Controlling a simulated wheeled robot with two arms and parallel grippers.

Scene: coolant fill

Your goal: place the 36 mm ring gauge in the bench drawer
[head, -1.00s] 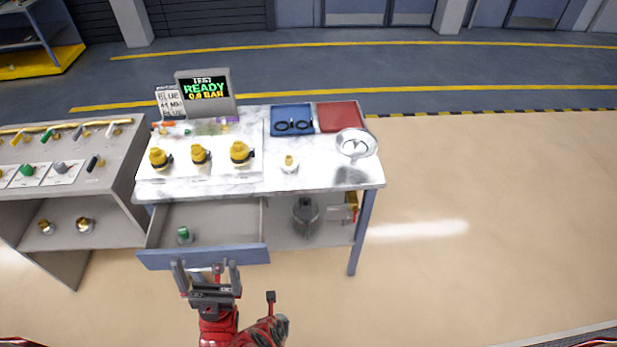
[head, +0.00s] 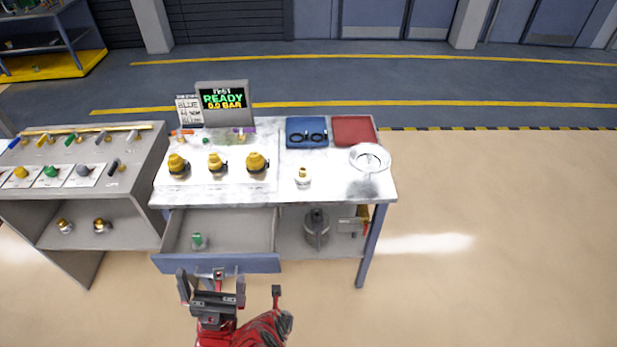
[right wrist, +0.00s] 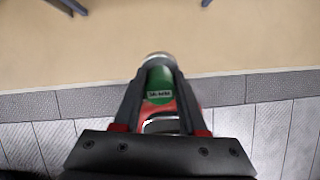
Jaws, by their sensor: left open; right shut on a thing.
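The bench drawer (head: 222,263) is pulled open, and a small green-topped item (head: 197,240) stands inside at its left. My left gripper (head: 212,284) is open and empty just in front of the drawer front, with a small grey handle (head: 219,272) showing between its fingers; I cannot tell if they touch. In the right wrist view, my right gripper (right wrist: 160,85) is shut on a green piece (right wrist: 159,80) with a white label and a rounded grey end. The label is too small to read, so I cannot tell whether this is the 36 mm ring gauge.
Two dark rings lie on a blue tray (head: 292,142) beside a red tray (head: 368,130). Several yellow-capped fittings, a funnel-like silver piece (head: 370,158) and a display (head: 222,104) are on the bench. A grey stand (head: 140,180) adjoins at left. Floor at right is clear.

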